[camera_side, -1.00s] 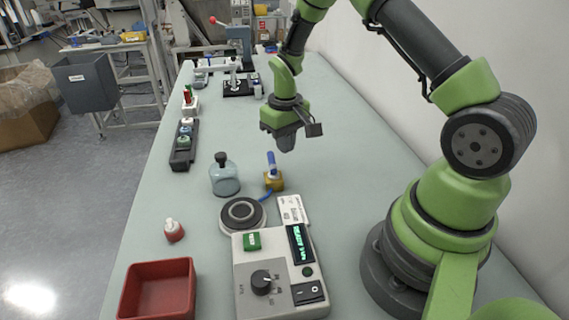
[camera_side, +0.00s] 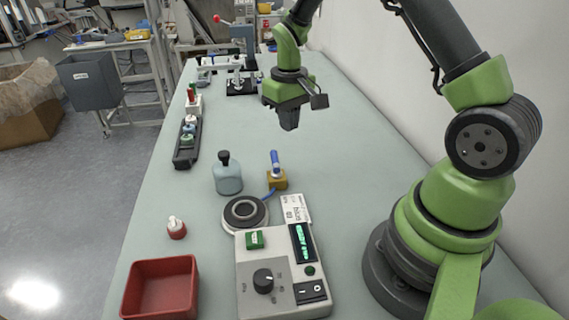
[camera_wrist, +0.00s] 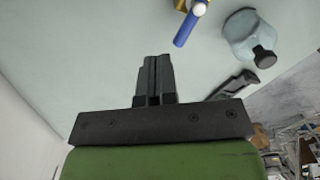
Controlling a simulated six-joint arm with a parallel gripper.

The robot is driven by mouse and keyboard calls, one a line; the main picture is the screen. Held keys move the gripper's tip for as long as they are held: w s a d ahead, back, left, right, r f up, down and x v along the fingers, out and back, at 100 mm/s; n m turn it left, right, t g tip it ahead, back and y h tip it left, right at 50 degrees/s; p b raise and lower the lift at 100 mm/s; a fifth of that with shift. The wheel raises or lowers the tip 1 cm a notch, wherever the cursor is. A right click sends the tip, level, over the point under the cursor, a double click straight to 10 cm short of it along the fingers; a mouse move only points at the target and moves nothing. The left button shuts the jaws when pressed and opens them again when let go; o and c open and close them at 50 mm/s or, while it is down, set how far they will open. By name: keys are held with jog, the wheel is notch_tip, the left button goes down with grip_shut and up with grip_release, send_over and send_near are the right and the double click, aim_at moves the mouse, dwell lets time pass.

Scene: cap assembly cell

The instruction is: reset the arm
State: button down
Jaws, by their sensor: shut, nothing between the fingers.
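My gripper (camera_side: 289,122) hangs above the bench, pointing down, beyond the glass bottle and the blue-handled tool. Its two dark fingers are together with nothing between them, as the wrist view (camera_wrist: 154,65) also shows. The gripper touches nothing.
A glass bottle with a black stopper (camera_side: 228,182) and a blue-handled tool in a yellow block (camera_side: 277,181) stand near the middle. A control box (camera_side: 280,275), round pad (camera_side: 243,212), small red-bodied bottle (camera_side: 176,229) and red tray (camera_side: 160,290) are nearer. A dark cap rack (camera_side: 187,150) stands left.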

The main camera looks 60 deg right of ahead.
jog(key=s+a+r+t, duration=0.2)
jog(key=a+r, duration=0.2)
jog(key=r, duration=0.6)
jog(key=s+a+r+t, duration=0.1)
jog(key=s+a+r, duration=0.1)
jog(key=s, duration=0.3)
jog(key=s+a+r+t+y, duration=0.1)
jog(key=s+a+r+t, duration=0.1)
jog(key=s+a+r, duration=0.1)
jog(key=s+a+r+m+t+y, duration=0.1)
jog(key=s+a+r+t, duration=0.1)
jog(key=s, duration=0.6)
notch_tip(320, 180, up, 3)
jog(key=shift+a+f, duration=0.15)
jog(key=shift+a, duration=0.5)
jog(key=c, duration=1.8)
grip_release()
